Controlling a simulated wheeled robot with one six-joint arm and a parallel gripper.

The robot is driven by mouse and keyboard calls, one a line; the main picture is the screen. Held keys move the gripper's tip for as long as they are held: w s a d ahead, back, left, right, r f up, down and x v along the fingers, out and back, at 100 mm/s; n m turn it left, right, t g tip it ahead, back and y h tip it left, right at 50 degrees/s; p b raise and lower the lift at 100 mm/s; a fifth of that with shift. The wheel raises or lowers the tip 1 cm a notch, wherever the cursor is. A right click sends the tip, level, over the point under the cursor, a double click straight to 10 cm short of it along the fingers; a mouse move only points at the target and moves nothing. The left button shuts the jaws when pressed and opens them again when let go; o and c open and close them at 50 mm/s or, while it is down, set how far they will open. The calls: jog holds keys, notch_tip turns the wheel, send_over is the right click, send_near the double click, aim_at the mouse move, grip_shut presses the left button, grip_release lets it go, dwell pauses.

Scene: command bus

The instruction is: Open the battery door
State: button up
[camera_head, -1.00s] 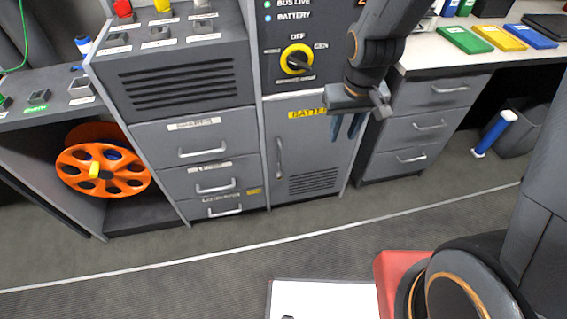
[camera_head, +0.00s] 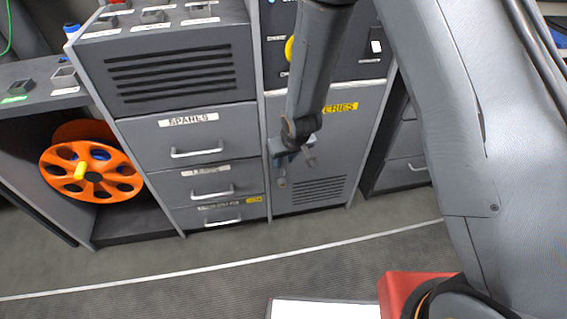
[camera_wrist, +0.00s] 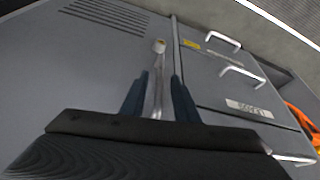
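The battery door (camera_head: 342,150) is the grey panel under the yellow BATTERIES label in the head view. It sits shut, flush with its cabinet. Its vertical bar handle (camera_head: 282,182) is on the left side, and only its lower end shows below my wrist. In the wrist view the handle (camera_wrist: 157,82) runs between the two dark fingers of my gripper (camera_wrist: 158,98). The fingers stand apart on either side of it, with narrow gaps visible. My gripper hides most of the handle in the head view.
A stack of drawers (camera_head: 190,140) with bar handles stands left of the door. An orange reel (camera_head: 92,172) is further left. A grey drawer unit (camera_head: 402,172) stands to the right. The floor in front of the door is clear.

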jog(key=shift+x, duration=1.4)
grip_shut()
